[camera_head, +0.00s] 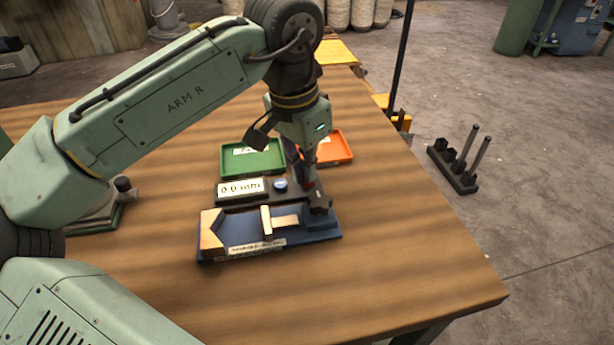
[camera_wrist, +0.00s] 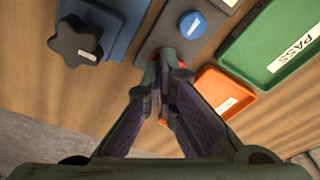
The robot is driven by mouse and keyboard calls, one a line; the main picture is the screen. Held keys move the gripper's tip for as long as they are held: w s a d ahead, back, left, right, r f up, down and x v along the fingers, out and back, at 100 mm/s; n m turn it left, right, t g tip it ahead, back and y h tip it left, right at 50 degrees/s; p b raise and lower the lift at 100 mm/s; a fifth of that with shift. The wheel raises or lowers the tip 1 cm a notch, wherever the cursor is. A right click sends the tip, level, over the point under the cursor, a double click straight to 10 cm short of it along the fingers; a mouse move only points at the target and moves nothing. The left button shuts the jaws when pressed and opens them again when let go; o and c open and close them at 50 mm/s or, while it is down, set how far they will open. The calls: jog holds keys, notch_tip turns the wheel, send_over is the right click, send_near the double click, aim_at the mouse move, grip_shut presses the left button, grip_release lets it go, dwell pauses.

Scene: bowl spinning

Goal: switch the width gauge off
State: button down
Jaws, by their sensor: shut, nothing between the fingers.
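The width gauge has a dark panel (camera_head: 232,201) with a lit white display (camera_head: 242,188) reading "0.0 mm" and a round blue button (camera_head: 281,185). The button also shows in the wrist view (camera_wrist: 191,24). In front is a blue base (camera_head: 236,227) with pale wooden-looking jaws and a dark star knob (camera_head: 319,203), which also shows in the wrist view (camera_wrist: 76,45). My gripper (camera_head: 311,187) is shut and empty, pointing down at the panel's right end. Red shows at its fingertips (camera_wrist: 160,62); I cannot tell whether it belongs to a switch, or whether they touch.
A green tray (camera_head: 252,159), labelled PASS in the wrist view (camera_wrist: 268,42), stands behind the panel. An orange tray (camera_head: 338,146) stands to its right. A dark pole rises behind the table's right edge. The tabletop in front of the gauge is clear.

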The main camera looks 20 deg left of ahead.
jog(key=shift+f, duration=0.3)
jog(key=shift+r, duration=0.15)
notch_tip(320, 180, up, 7)
jog(key=p, duration=0.6)
jog(key=shift+p, duration=0.35)
